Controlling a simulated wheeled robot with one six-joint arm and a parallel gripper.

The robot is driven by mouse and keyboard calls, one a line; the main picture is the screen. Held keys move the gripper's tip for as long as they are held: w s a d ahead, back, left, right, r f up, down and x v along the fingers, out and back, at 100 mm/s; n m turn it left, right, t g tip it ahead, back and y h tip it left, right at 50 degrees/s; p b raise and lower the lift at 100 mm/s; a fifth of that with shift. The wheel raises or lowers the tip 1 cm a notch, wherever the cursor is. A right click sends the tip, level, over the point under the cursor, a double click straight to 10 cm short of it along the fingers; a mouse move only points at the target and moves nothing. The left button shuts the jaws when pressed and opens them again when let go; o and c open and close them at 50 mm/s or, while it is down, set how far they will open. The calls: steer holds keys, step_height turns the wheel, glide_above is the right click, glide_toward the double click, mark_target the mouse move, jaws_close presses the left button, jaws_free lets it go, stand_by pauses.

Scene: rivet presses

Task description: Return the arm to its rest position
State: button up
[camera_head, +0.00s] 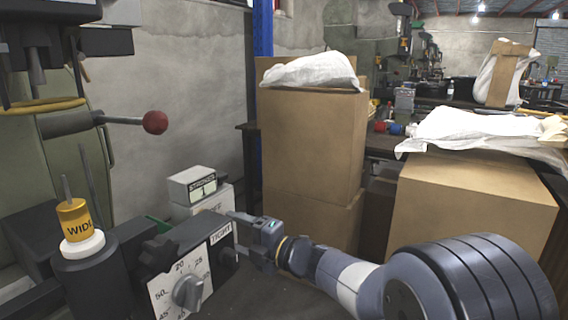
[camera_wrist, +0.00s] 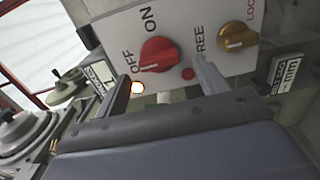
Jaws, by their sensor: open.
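My gripper (camera_head: 240,234) reaches in from the lower right in the head view, beside the grey control box (camera_head: 165,292) with its dial and TIGHT label. In the wrist view my gripper (camera_wrist: 165,82) shows two fingers spread apart with nothing between them. Beyond the fingers is a white panel (camera_wrist: 205,28) with a red ON/OFF knob (camera_wrist: 158,54) and a gold FREE/LOCK knob (camera_wrist: 237,36). The red knob appears between the fingers in the picture; whether a finger touches the panel I cannot tell. A small lamp (camera_wrist: 137,87) by OFF glows.
A red-ball lever (camera_head: 155,122) sticks out above. A small counter box (camera_head: 193,186) sits behind the control box. Cardboard boxes (camera_head: 310,150) and (camera_head: 470,205) stand behind my arm.

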steer(key=p+v, duration=0.2)
steer(key=v, duration=0.6)
steer(key=w+a+m+p, duration=0.4)
steer(key=a+m+p, duration=0.3)
steer(key=m+p, duration=1)
steer(key=shift+w+a+r+m, duration=0.25)
steer(key=shift+w+m, duration=0.15)
steer(key=shift+m, duration=0.1)
stand_by(0.4)
